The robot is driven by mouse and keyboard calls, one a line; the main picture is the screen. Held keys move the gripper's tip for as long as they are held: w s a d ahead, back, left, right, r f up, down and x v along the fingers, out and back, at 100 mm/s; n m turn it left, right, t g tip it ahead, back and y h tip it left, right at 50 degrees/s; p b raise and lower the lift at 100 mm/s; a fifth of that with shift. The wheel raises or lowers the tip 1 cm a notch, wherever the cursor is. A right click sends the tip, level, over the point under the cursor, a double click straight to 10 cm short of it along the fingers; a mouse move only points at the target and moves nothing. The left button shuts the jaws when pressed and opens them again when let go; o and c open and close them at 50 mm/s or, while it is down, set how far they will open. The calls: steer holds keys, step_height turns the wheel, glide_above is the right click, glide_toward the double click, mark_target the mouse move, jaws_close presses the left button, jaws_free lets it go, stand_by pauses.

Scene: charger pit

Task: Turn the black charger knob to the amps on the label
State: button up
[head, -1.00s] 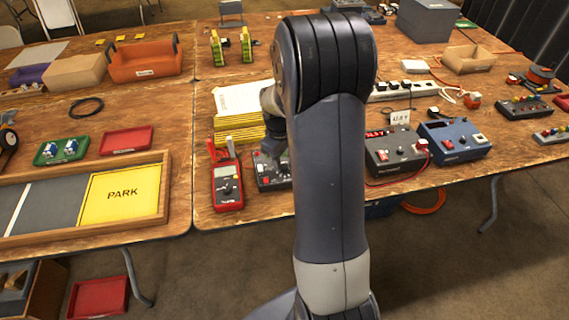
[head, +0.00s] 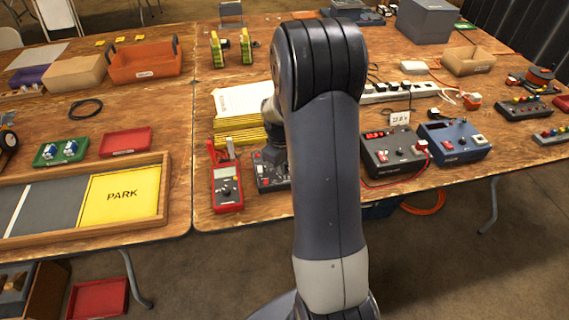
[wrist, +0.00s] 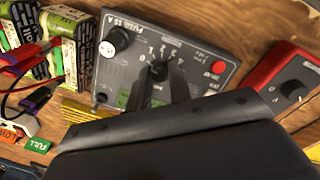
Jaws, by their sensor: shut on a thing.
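The dark grey charger (wrist: 185,45) fills the upper middle of the wrist view, with a numbered dial and print reading "FUSE 15 A". In the head view its front part (head: 268,186) shows left of my arm. The black knob (wrist: 158,69) sits in the middle of the dial. My gripper (wrist: 158,82) is shut on the knob, one dark finger on each side. The fingers hide parts of the knob and lower dial, and I cannot read the pointer exactly.
A red multimeter (head: 227,190) stands close to the charger's left. A grey power supply (head: 392,158) and a blue one (head: 455,148) stand right of my arm. Batteries (wrist: 68,48) and leads crowd the wrist view's left.

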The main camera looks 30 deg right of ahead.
jaws_close()
steer(key=shift+m, duration=0.3)
steer(key=shift+d+m+y+b, duration=0.1)
steer(key=shift+m+y+b, duration=0.25)
steer(key=shift+m, duration=2.35)
steer(key=o, duration=0.8)
jaws_free()
steer(key=shift+r, duration=0.1)
step_height(320, 180, up, 11)
steer(key=shift+s+f, duration=0.15)
steer(key=shift+f, duration=0.15)
